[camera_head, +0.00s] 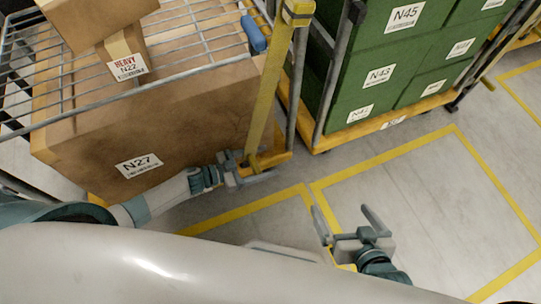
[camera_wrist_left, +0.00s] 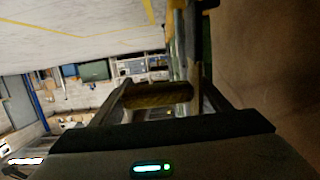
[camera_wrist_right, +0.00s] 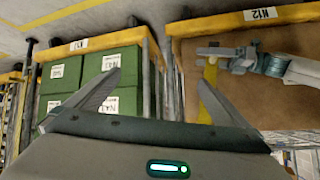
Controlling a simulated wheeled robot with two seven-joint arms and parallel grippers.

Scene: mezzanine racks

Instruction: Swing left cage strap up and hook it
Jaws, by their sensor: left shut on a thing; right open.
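The left cage's yellow strap (camera_head: 268,95) runs from a bracket at the top of the corner post (camera_head: 297,14) down to the lower front corner. My left gripper (camera_head: 243,172) is shut on the strap's lower end, low beside the large carton. In the left wrist view the worn yellow-black strap end (camera_wrist_left: 155,93) lies across between the fingers. The strap (camera_wrist_right: 207,100) and left gripper (camera_wrist_right: 208,55) also show in the right wrist view. My right gripper (camera_head: 345,222) is open and empty above the floor, apart from both cages. I cannot make out the hook.
The left cage holds a large carton N27 (camera_head: 180,130) under a wire shelf (camera_head: 195,40) with smaller cartons. A blue piece (camera_head: 253,35) sits by the shelf edge. A second cage with green crates (camera_head: 390,60) stands close on the right. Yellow-lined floor (camera_head: 420,200) in front is clear.

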